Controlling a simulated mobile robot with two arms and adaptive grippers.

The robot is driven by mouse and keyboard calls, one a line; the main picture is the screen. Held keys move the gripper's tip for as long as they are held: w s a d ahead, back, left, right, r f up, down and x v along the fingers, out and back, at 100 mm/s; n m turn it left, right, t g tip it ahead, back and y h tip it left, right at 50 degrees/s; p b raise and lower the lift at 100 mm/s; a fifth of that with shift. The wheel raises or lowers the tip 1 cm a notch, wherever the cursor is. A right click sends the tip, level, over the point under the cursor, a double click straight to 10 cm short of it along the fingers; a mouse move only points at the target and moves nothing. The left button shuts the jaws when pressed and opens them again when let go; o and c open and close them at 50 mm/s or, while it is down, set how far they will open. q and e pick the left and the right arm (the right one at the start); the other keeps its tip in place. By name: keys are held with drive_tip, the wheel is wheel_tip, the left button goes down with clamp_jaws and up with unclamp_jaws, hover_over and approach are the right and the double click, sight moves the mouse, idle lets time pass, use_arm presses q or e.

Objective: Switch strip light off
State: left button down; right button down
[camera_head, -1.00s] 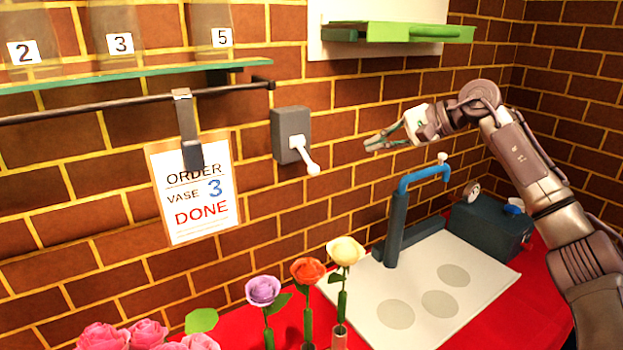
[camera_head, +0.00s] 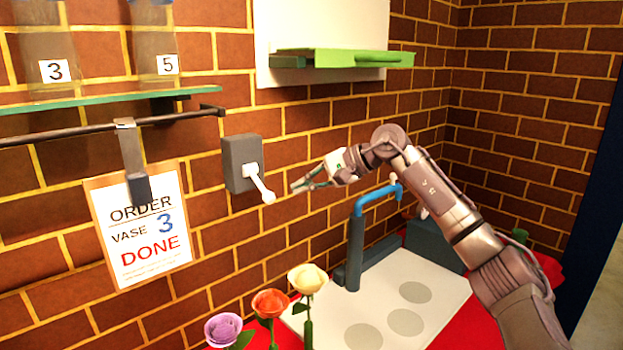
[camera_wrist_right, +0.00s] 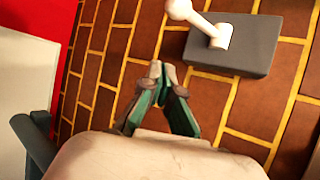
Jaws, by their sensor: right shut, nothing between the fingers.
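A grey switch box (camera_head: 238,165) is mounted on the brick wall, with a white lever (camera_head: 262,187) that points down and to the right and ends in a round knob. My right gripper (camera_head: 296,186) is shut and empty, a short way right of the knob and apart from it. In the right wrist view the shut fingertips (camera_wrist_right: 160,70) point at the bricks, with the switch box (camera_wrist_right: 245,45) above right and the lever (camera_wrist_right: 200,20) at the top. The strip light is not clearly seen. My left gripper is not in view.
A blue tap (camera_head: 375,197) rises from a white board (camera_head: 440,290) below my right arm. A green shelf (camera_head: 345,58) juts out above. An order card (camera_head: 140,225) hangs from a rail at left. Several flowers, including a yellow rose (camera_head: 307,278), stand in front.

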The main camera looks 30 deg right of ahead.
sight(260, 184)
drive_tip(key=a, duration=0.1)
drive_tip(key=a+p, duration=0.1)
drive_tip(key=a, duration=0.1)
drive_tip(key=a+f+p, duration=0.1)
drive_tip(key=a, duration=0.1)
drive_tip(key=shift+w+a, duration=0.25)
drive_tip(key=shift+w, duration=0.1)
drive_tip(key=shift+r, duration=0.1)
